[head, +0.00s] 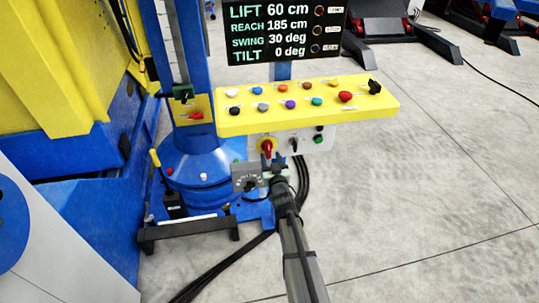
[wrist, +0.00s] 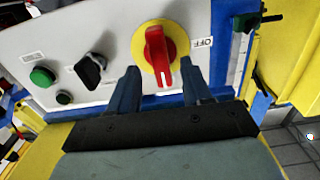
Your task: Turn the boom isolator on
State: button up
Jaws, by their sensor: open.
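A red rotary handle on a yellow disc (wrist: 158,50), which looks like the isolator, sits on a pale panel; its own name is not readable. It also shows in the head view (head: 267,147), under the yellow button console. In the wrist view the handle stands near upright, its white mark at the end nearer my gripper. An OFF label (wrist: 203,42) lies to the right of the disc, upside down. My gripper (wrist: 161,72) is open, with one finger on each side of the handle's lower end; I cannot tell whether they touch it.
A black selector (wrist: 91,70) and green button (wrist: 42,77) sit beside the disc. The yellow console (head: 305,105) with several coloured knobs juts out above. A display (head: 285,32) reads tilt 0 deg.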

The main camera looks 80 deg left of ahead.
jog(key=d, duration=1)
